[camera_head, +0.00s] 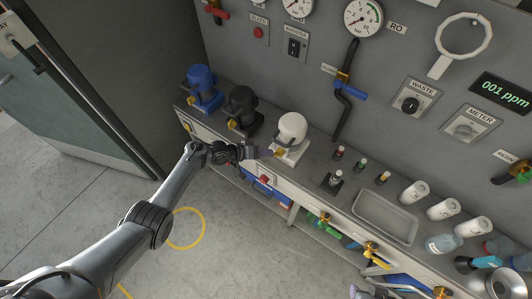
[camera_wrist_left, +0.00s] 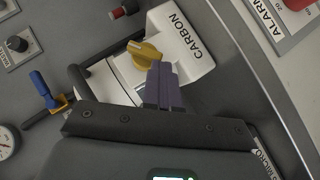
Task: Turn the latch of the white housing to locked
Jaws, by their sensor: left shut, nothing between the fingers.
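The white housing (camera_head: 292,128) stands on the counter in the head view, third in a row after a blue one and a black one. Its base (camera_wrist_left: 185,40), marked CARBON, fills the upper middle of the left wrist view. The yellow latch (camera_wrist_left: 145,52) sits on this base; it also shows small in the head view (camera_head: 279,152). My left gripper (camera_wrist_left: 162,70) is shut and empty, its purple-grey fingertips right by the latch and overlapping its lower edge in the picture. I cannot tell whether they touch it.
The blue housing (camera_head: 203,85) and the black housing (camera_head: 240,107) stand to the left on the counter. A blue-handled valve (camera_head: 350,90) is on the wall behind. Small bottles and a metal tray (camera_head: 385,217) are to the right.

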